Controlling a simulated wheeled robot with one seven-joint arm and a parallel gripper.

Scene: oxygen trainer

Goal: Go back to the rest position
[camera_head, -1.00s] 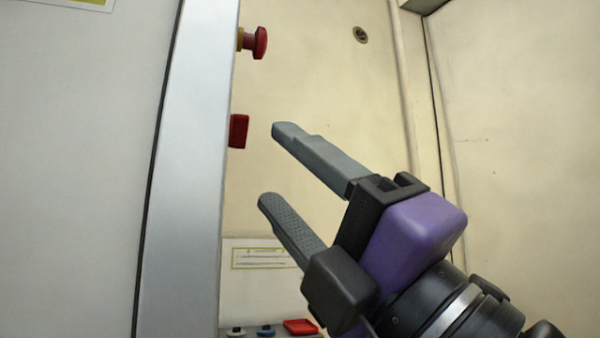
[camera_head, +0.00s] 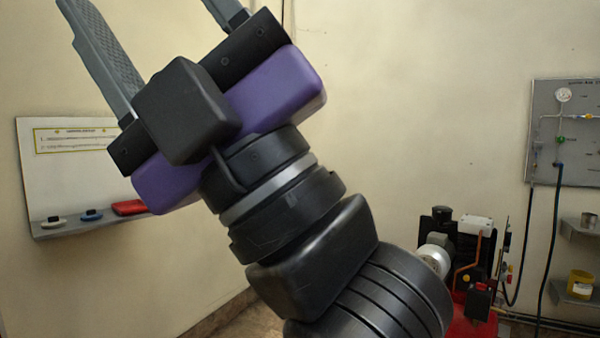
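My gripper (camera_head: 165,25) is at the upper left of the head view, raised and pointing up and to the left. Its two grey fingers stand wide apart with nothing seen between them. The fingertips are cut off by the top edge of the picture. The purple and black gripper body and my dark wrist fill the middle of the view.
Behind my gripper at left is a white wall panel with a label (camera_head: 75,138) and a small shelf (camera_head: 55,228) holding several small items, one of them red (camera_head: 129,207). At right are a red-and-black machine (camera_head: 470,285), a grey gauge panel (camera_head: 568,125) and shelves with a yellow container (camera_head: 580,285).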

